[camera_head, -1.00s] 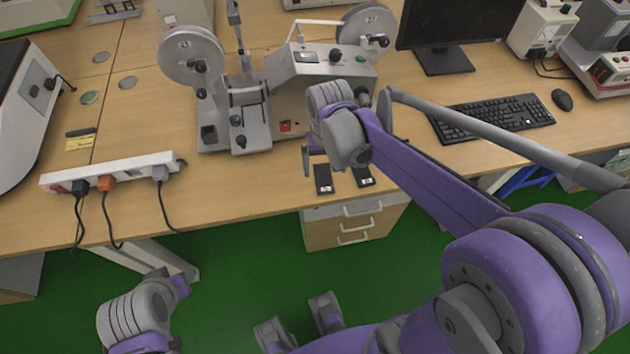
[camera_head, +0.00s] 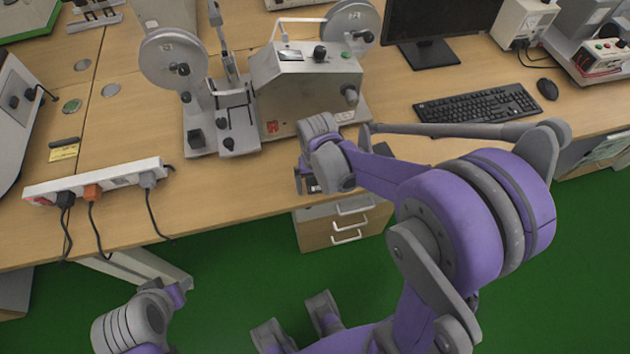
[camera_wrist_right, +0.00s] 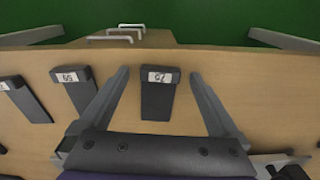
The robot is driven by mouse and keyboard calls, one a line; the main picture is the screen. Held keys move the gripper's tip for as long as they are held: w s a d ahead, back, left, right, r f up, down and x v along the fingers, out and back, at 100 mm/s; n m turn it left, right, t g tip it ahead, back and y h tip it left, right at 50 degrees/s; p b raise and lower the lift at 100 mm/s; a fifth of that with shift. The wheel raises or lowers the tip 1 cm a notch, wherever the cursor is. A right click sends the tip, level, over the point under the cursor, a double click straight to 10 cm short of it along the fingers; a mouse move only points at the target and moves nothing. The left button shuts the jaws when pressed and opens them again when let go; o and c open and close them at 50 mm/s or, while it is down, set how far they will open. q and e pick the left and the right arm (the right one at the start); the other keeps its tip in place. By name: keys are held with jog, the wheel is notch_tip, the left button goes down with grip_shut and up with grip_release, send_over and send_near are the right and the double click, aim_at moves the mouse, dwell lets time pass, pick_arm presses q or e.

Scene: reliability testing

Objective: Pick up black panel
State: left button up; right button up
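Several black panels with white number labels lie on the wooden desk near its front edge. In the right wrist view one black panel (camera_wrist_right: 158,98) lies between the spread fingers of my right gripper (camera_wrist_right: 158,74), with gaps on both sides. A second panel (camera_wrist_right: 76,92) lies just left of the fingers and a third (camera_wrist_right: 27,101) farther left. In the head view my right gripper (camera_head: 311,182) is low over the panels at the front edge, and my wrist mostly hides them. Part of my left arm shows at the lower left, but its gripper fingers do not show.
A grey reel machine (camera_head: 300,85) stands behind my right gripper. A white power strip (camera_head: 95,184) with plugs and cables is at left. A keyboard (camera_head: 475,105), mouse (camera_head: 547,89) and monitor (camera_head: 440,25) are at right. Drawers (camera_head: 325,228) stand below the desk edge.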

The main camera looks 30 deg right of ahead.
aim_at(316, 187)
jog(key=c, duration=1.4)
jog(key=shift+r, duration=0.1)
notch_tip(316, 187, up, 10)
jog(key=shift+f+p, duration=0.1)
jog(key=shift+p, duration=0.6)
jog(key=shift+f, duration=0.15)
jog(key=shift+f+b, duration=2.6)
jog(key=shift+f, duration=0.8)
